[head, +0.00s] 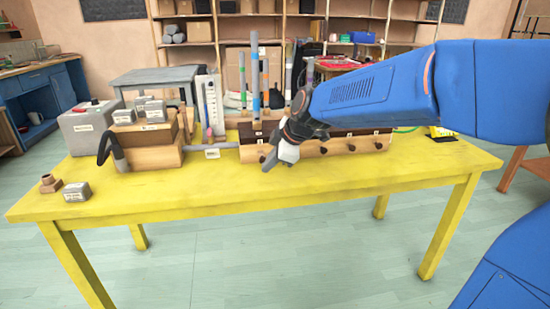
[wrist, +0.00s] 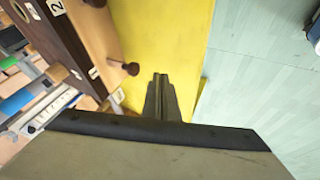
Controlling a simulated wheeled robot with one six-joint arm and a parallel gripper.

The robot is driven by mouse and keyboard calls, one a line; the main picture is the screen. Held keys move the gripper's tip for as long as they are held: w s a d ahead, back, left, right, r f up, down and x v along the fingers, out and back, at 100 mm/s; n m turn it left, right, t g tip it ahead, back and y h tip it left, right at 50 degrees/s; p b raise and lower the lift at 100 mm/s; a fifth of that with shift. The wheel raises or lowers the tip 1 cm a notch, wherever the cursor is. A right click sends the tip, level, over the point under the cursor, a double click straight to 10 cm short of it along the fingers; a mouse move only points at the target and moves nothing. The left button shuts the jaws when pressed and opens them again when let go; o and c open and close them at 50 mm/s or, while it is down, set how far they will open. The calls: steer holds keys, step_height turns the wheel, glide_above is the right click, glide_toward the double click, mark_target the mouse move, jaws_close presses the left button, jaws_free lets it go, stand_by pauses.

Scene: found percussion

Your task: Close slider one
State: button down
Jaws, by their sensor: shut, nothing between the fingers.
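A long wooden box (head: 340,146) with dark round knobs along its front stands on the yellow table; it also shows in the wrist view (wrist: 90,35). Slider one appears to be the leftmost knob (head: 262,158), but its number is not readable. In the wrist view a dark knob (wrist: 131,69) on a stem sticks out from the wooden front. My gripper (head: 267,168) is shut and empty, pointing down in front of the box's left part. In the wrist view its fingertips (wrist: 160,78) are beside that knob, with a visible gap. My gripper hides part of the box front.
Upright coloured tubes (head: 255,75) rise behind the box. A grey pipe (head: 212,152) joins it to a wooden bellows-like block (head: 150,150) with grey weights on top. A small grey block (head: 77,191) sits at the table's left. The table's (head: 300,190) front is clear.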

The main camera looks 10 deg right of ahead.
mark_target(266, 153)
steer(key=shift+w+d, duration=0.1)
steer(key=shift+w, duration=1.6)
steer(key=shift+w+r, duration=0.1)
steer(key=shift+w, duration=1.75)
